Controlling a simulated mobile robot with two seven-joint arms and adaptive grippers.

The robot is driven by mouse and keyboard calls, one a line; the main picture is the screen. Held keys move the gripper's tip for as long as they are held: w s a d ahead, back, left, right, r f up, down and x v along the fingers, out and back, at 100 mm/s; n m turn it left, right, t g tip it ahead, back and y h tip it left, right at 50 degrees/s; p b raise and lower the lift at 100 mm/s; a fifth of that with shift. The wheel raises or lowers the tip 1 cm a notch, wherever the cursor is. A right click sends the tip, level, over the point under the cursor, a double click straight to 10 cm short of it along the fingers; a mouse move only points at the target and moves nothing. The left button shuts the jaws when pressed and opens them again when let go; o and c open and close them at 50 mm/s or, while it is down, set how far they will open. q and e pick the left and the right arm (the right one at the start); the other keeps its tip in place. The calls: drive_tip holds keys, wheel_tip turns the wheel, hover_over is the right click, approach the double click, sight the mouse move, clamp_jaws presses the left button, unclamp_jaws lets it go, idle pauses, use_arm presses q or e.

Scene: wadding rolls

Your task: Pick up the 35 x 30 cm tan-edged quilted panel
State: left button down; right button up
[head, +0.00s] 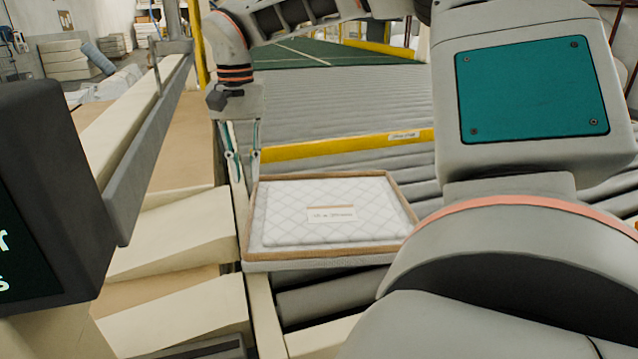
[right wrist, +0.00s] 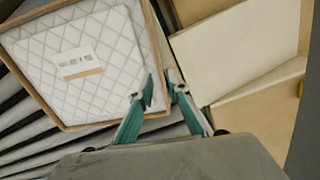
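The tan-edged quilted panel (head: 330,212) lies flat on grey rollers in the head view. It is white with a diamond stitch, a tan border and a printed label. In the right wrist view the panel (right wrist: 100,100) fills the upper left. My right gripper (head: 242,168) points down by the panel's far left corner in the head view. Its teal fingers are apart. In the right wrist view the gripper (right wrist: 162,88) has one fingertip on each side of the panel's tan edge as seen; contact cannot be told. My left gripper is not in view.
Cream blocks (head: 180,235) stand close left of the panel. A yellow bar (head: 340,146) crosses the rollers behind it. A dark box with lettering (head: 40,200) stands at the left edge. My right arm covers the right side.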

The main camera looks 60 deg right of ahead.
sight(251, 204)
drive_tip(key=shift+w+d, duration=0.15)
drive_tip(key=shift+w, duration=0.05)
drive_tip(key=shift+f, duration=0.2)
wheel_tip(251, 204, down, 2)
drive_tip(key=shift+s+f, duration=0.1)
drive_tip(key=shift+f, duration=0.15)
drive_tip(key=shift+f+b, duration=0.3)
drive_tip(key=shift+f, duration=2.05)
clamp_jaws()
